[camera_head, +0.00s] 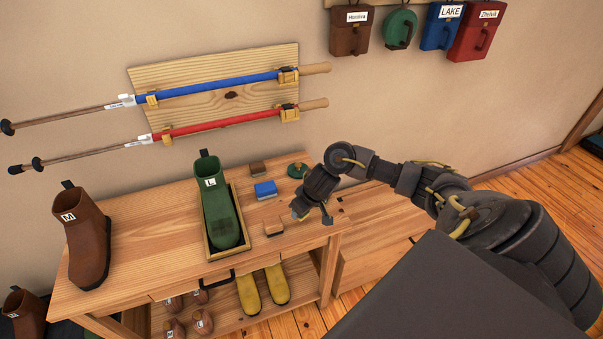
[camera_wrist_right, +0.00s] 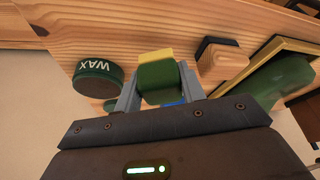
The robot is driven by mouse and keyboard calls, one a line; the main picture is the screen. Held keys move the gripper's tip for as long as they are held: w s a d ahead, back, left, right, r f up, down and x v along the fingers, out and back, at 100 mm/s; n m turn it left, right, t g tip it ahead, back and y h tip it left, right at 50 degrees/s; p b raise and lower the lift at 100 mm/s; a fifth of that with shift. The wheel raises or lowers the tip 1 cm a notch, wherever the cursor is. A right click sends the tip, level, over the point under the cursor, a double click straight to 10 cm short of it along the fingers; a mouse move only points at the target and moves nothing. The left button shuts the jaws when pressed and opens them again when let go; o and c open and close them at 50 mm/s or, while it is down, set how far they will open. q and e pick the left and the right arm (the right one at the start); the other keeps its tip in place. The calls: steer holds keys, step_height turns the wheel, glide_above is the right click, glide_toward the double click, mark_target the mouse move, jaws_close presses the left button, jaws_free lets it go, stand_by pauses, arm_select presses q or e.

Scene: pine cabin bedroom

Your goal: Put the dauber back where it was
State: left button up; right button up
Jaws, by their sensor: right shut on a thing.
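My right gripper (camera_head: 304,213) is over the right end of the wooden bench (camera_head: 145,240). In the wrist view the right gripper (camera_wrist_right: 160,92) is shut on a green block with a yellow face (camera_wrist_right: 160,77), which I take to be the dauber. The gripper mostly hides it in the head view. I cannot tell whether it touches the bench. A dark green WAX tin (camera_wrist_right: 98,76) stands beside it in the wrist view. My left gripper is out of view.
A brown brush (camera_head: 258,168), a blue brush (camera_head: 265,190), a round green item (camera_head: 297,170) and a light-sided brush (camera_head: 273,229) lie near the gripper. A green boot (camera_head: 221,212) stands in a wooden tray (camera_head: 232,253). A brown boot (camera_head: 87,240) stands left.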

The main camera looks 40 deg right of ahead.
steer(key=shift+w+f, duration=0.1)
steer(key=shift+f, duration=1.6)
steer(key=shift+f, duration=0.2)
steer(key=o, duration=0.9)
steer(key=shift+p+v, duration=1.3)
steer(key=shift+v, duration=4.95)
steer(key=shift+w, duration=0.15)
